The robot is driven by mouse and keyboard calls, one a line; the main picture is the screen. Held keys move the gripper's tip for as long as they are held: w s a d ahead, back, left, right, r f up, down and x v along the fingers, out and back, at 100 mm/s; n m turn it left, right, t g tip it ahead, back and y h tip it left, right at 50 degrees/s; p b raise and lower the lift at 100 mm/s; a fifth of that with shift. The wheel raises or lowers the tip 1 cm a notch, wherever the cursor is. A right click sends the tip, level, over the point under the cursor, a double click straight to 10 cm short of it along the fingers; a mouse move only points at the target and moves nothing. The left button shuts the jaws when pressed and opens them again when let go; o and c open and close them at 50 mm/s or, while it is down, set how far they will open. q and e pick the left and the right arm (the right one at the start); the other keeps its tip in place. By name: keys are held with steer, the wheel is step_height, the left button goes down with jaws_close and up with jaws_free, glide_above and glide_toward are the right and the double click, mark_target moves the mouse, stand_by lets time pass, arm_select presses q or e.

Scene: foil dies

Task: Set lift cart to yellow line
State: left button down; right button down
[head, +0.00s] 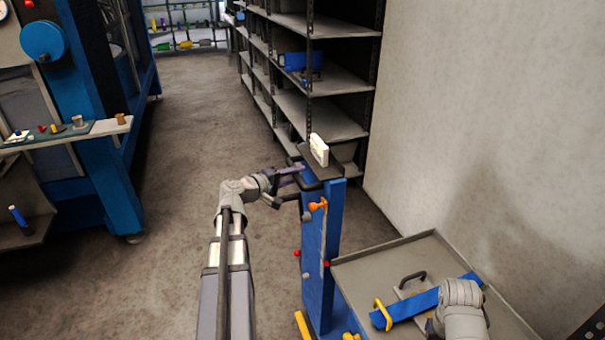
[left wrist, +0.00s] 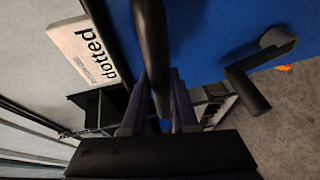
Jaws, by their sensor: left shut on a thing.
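The lift cart has a blue upright column (head: 313,250) with a dark top plate (head: 323,163). My left gripper (head: 288,183) reaches the column's upper left side. In the left wrist view its purple fingers (left wrist: 167,105) are shut on a dark handle bar (left wrist: 152,45) beside the blue face (left wrist: 200,35). An orange knob (head: 318,205) and a red knob (head: 326,264) sit on the column. A yellow piece (head: 302,325) shows low beside it; I cannot tell whether it is the yellow line. My right gripper is not in view, only part of that arm.
A white card reading "dotted" (left wrist: 85,50) stands on the top plate. Shelving (head: 320,120) stands behind, a wall at right. The floor at left is clear toward the blue machine (head: 110,160).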

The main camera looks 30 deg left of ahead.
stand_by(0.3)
arm_select(q)
steer(key=c, duration=0.7)
jaws_free()
steer(key=shift+p+v, duration=0.7)
steer(key=shift+v, duration=3.25)
